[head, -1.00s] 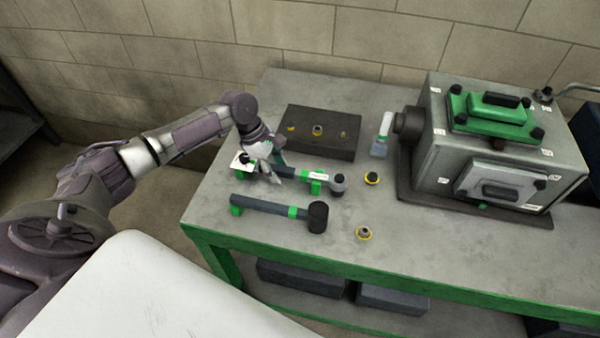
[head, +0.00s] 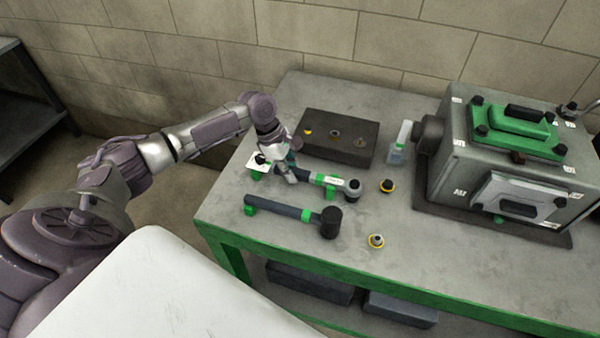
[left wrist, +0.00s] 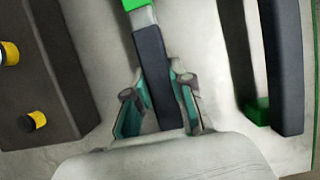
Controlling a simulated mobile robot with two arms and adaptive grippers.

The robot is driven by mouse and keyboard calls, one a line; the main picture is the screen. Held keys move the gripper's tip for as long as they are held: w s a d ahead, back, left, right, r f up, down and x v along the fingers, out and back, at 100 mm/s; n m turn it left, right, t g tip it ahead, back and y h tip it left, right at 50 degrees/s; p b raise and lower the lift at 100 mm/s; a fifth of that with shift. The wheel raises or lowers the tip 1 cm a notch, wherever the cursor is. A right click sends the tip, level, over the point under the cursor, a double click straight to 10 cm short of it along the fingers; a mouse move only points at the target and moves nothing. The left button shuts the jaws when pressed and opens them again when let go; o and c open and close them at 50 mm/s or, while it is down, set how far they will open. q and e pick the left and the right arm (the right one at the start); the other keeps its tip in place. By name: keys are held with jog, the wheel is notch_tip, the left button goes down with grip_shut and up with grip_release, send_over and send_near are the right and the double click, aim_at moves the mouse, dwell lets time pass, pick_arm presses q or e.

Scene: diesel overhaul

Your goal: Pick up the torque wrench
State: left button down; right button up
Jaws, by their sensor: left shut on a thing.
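The torque wrench (head: 317,178) has a dark handle, a green band with a white label and a round grey head at its right end. It lies on green rests on the bench, behind the black-headed mallet. My left gripper (head: 288,174) is shut on its dark handle from above, toward the handle's left end. In the left wrist view the wrench handle (left wrist: 153,70) runs down between the two teal-padded fingers (left wrist: 160,106), and its green part is at the top. My right gripper is not in view.
The mallet (head: 285,210) lies in front, parallel to the wrench. A dark block (head: 350,150) with small yellow-ringed parts is behind. Two loose ringed parts (head: 387,186) (head: 376,241) lie to the right. The grey engine housing (head: 455,185) and a clear bottle (head: 398,148) stand further right.

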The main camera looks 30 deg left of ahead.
aim_at(298, 170)
pick_arm(q)
jog(key=shift+w+r, duration=0.15)
jog(key=shift+r, duration=0.6)
notch_tip(298, 170, up, 2)
jog(key=shift+r+b, duration=0.25)
jog(key=shift+b, duration=0.25)
jog(key=d+r, duration=0.2)
jog(key=d, duration=0.1)
jog(key=w+d+r+b, duration=0.1)
jog(key=d+r, duration=0.1)
jog(key=d, duration=0.2)
jog(key=d+r, duration=0.2)
jog(key=d, duration=0.1)
jog(key=shift+w+d+r+b, duration=0.15)
jog(key=shift+w+d+b, duration=0.15)
jog(key=shift+b, duration=0.1)
jog(key=shift+w+d+r, duration=0.1)
jog(key=shift+d+r, duration=0.3)
jog(key=shift+d, duration=0.1)
jog(key=c, duration=1.8)
grip_release()
grip_shut()
